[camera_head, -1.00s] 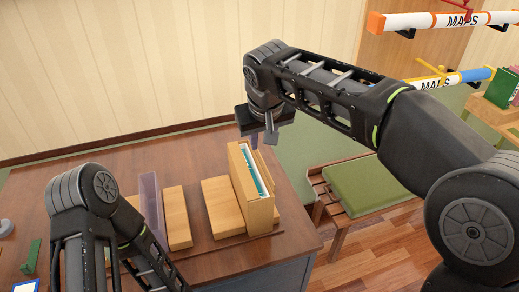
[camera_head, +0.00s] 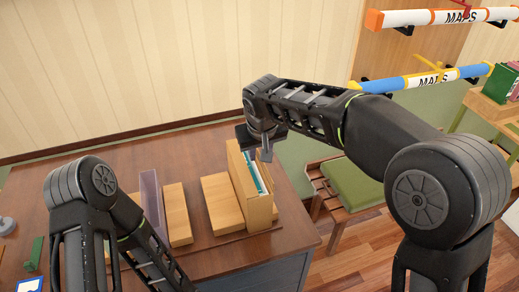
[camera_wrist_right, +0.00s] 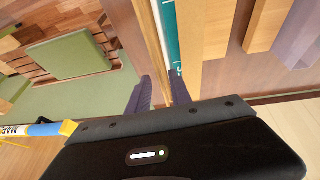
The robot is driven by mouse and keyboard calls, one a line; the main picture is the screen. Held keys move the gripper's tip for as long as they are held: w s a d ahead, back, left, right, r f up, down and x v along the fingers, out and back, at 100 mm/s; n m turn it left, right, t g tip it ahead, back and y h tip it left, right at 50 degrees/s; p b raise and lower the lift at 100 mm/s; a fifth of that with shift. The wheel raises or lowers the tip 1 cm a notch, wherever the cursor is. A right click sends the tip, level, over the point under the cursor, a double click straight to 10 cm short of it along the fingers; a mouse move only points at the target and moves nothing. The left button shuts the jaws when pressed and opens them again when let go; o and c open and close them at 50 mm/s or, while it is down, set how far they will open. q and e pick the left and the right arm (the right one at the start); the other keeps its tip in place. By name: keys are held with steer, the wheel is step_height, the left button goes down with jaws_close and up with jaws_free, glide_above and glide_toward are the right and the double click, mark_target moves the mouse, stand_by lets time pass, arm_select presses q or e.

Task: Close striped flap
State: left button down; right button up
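A light wooden box (camera_head: 261,213) with papers (camera_head: 254,178) in it stands at the right end of the desk. A thin upright panel (camera_head: 265,172) is at its right side; I cannot make out stripes on it, so I cannot confirm it as the striped flap. My right gripper (camera_head: 262,150) points down just over the box top. In the right wrist view its two dark fingers (camera_wrist_right: 160,84) stand apart, with a thin wooden edge (camera_wrist_right: 152,35) running between them; whether they touch it is unclear. My left arm enters at lower left; its gripper is out of view.
Several wooden blocks (camera_head: 177,214) and an upright lilac panel (camera_head: 150,203) stand left of the box on the desk (camera_head: 115,160). A bench with a green cushion (camera_head: 354,184) is to the right. Map tubes (camera_head: 440,18) hang on the wall behind my right arm.

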steer(key=shift+c, duration=0.3)
jaws_close()
stand_by(1.0)
